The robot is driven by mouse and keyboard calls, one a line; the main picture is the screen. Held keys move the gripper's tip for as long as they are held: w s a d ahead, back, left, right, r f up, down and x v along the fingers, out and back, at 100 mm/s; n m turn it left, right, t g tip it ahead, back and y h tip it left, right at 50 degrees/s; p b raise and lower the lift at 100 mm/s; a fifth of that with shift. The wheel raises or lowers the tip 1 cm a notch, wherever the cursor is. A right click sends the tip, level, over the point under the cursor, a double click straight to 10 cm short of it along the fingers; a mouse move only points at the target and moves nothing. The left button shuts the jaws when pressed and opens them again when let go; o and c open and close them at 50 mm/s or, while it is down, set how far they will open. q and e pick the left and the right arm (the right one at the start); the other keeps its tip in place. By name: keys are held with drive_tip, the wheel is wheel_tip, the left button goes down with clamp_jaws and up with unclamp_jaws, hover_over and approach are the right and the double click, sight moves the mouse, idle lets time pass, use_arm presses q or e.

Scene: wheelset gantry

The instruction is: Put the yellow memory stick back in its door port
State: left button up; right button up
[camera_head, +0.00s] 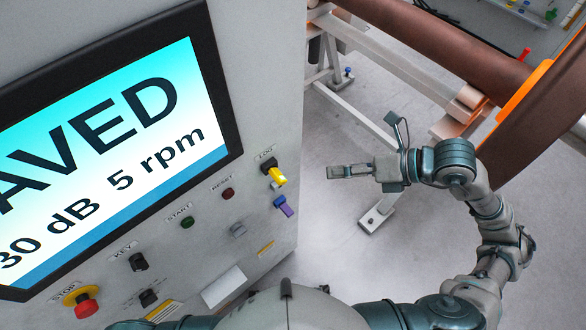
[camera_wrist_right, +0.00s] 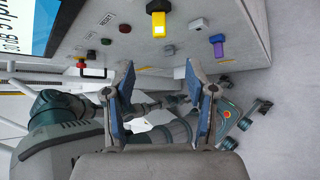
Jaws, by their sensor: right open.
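The yellow memory stick (camera_head: 277,176) sits at the dark port under the LOG label, on the right side of the grey cabinet panel, and sticks out from it. The stick (camera_wrist_right: 158,24) also shows at the top of the right wrist view, beyond my fingers and apart from them. My right gripper (camera_head: 332,172) is to the right of the stick in the head view, off the panel. Its two blue-padded fingers (camera_wrist_right: 165,88) are spread with nothing between them. How deep the stick sits in the port I cannot tell. My left gripper is out of view.
A purple stick (camera_head: 286,208) juts from the panel just below the yellow one. RESET (camera_head: 228,193) and START (camera_head: 187,222) buttons, a grey knob (camera_head: 238,229) and a red stop button (camera_head: 86,306) also stick out.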

drive_tip(key=p, duration=0.1)
approach(283, 177)
drive_tip(key=r+x, duration=0.1)
drive_tip(key=x, duration=0.8)
drive_tip(key=shift+w+a+f+p, duration=0.2)
drive_tip(key=shift+w+p, duration=0.05)
drive_tip(key=shift+p, duration=0.1)
drive_tip(key=shift+w+a+f, duration=0.15)
drive_tip(key=shift+a+f, duration=0.2)
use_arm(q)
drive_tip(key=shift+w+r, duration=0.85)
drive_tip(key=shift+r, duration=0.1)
use_arm(e)
drive_tip(key=shift+d, duration=0.1)
clamp_jaws()
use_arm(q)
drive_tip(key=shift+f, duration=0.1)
use_arm(e)
drive_tip(key=shift+s+f, duration=0.1)
drive_tip(key=shift+s, duration=0.15)
